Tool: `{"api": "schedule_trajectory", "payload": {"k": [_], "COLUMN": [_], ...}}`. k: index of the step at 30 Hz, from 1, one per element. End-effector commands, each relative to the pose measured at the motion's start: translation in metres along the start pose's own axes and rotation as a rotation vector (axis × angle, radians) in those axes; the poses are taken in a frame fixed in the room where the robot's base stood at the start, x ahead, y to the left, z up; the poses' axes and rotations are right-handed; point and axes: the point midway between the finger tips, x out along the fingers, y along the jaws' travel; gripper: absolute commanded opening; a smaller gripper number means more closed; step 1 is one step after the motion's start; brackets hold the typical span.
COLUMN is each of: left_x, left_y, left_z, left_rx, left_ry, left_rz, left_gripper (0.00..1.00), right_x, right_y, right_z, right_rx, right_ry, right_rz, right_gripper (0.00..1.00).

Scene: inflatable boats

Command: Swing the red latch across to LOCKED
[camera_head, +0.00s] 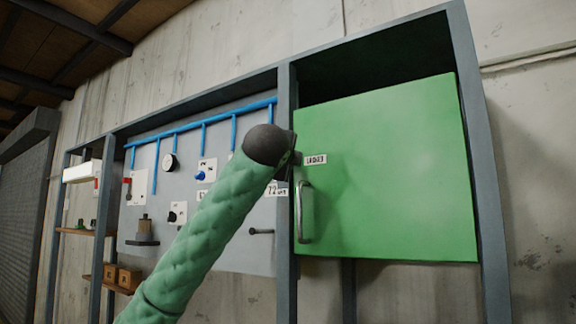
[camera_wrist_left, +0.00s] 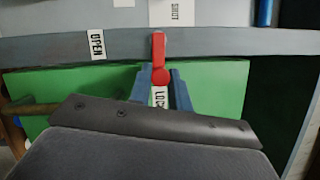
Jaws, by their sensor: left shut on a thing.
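The red latch (camera_wrist_left: 159,58) shows in the left wrist view, standing upright in the picture across the grey frame edge. My left gripper (camera_wrist_left: 160,72) is shut on it, with a blue finger on each side of its rounded lower end. A partly covered LOCKED label (camera_wrist_left: 160,97) lies just below, on the green door. An OPEN label (camera_wrist_left: 96,45) is on the grey frame to the left. In the head view the LOCKED label (camera_head: 315,160) is at the door's upper left, and my arm hides the latch. My right gripper is not in view.
The green door (camera_head: 400,170) lies flat in its grey frame, with a metal handle (camera_head: 304,212) below my wrist. A panel (camera_head: 185,220) with a blue pipe (camera_head: 205,122), knobs and switches stands left of the door. Shelves with boxes (camera_head: 130,278) are further left.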

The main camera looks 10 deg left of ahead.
Motion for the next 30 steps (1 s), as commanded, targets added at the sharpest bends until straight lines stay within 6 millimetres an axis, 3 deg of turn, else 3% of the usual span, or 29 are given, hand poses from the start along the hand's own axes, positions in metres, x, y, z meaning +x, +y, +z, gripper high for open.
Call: {"api": "schedule_trajectory", "payload": {"k": [18,19,22,30], "left_x": [0.0003,0.0003,0.0003,0.0], "left_y": [-0.002,-0.0021,-0.0021,-0.002], "left_z": [0.0009,0.0009,0.0008,0.0006], "left_rx": [-0.04,-0.04,-0.04,-0.039], "left_ry": [0.0,0.0,0.0,0.0], "left_rz": [0.017,0.017,0.017,0.017], "left_gripper": [0.0,0.21,0.41,0.41], "right_x": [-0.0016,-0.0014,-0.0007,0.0], "right_y": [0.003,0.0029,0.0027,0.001], "right_z": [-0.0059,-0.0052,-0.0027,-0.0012], "right_rx": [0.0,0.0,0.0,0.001], "right_ry": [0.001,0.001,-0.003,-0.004], "right_rz": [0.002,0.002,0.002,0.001], "right_gripper": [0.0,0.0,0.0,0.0]}}
